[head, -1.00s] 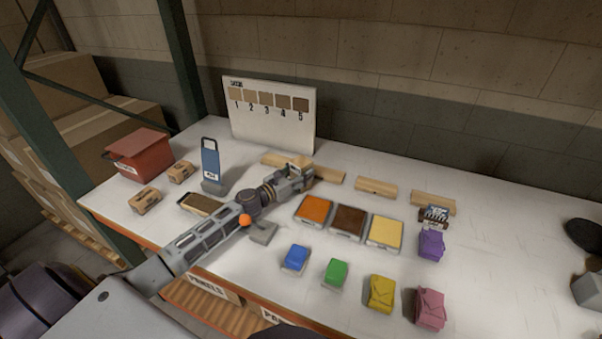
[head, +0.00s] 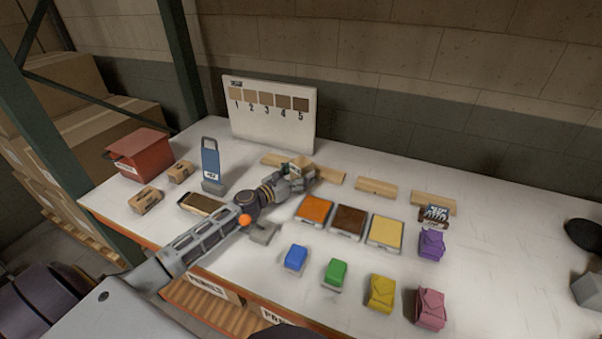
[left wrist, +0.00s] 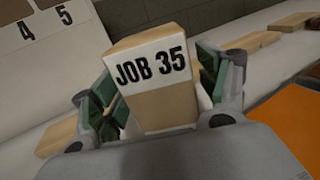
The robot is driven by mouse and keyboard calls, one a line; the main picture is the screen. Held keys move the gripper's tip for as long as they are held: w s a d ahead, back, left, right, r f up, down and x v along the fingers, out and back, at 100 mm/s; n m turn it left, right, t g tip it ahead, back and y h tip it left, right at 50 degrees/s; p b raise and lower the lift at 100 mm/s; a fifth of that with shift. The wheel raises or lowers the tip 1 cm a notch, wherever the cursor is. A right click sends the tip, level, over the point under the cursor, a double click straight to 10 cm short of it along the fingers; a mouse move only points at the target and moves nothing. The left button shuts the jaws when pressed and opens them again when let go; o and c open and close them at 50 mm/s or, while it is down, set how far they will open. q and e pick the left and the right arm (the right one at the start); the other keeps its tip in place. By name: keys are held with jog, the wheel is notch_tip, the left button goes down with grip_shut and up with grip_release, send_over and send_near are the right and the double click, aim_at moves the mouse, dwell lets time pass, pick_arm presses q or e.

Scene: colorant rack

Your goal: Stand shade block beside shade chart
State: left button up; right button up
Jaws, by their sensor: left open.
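The shade chart (head: 272,128) stands upright at the back left of the table, with brown swatches numbered 1 to 5. My left gripper (head: 301,172) is in front of the chart's lower right. Its green-padded fingers (left wrist: 158,92) are open on either side of the shade block (left wrist: 152,75). The block has a white band reading JOB 35 and a tan lower part. It looks upright but tilted in the left wrist view, and its base is hidden. In the head view the block (head: 299,165) is small and partly covered by the gripper. My right gripper is not in view.
Wooden strips (head: 376,187) lie along the back. Orange, brown and yellow trays (head: 384,232) sit right of my left arm. Coloured blocks (head: 336,272) line the front. A blue-labelled holder (head: 211,165) and a red box (head: 141,153) stand left. The table's right is mostly clear.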

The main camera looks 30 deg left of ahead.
aim_at(295, 175)
pick_arm(q)
jog(key=shift+v, duration=3.1)
jog(key=shift+s+a, duration=0.15)
jog(key=shift+s, duration=0.1)
jog(key=shift+s+r, duration=0.1)
jog(key=shift+s, duration=0.05)
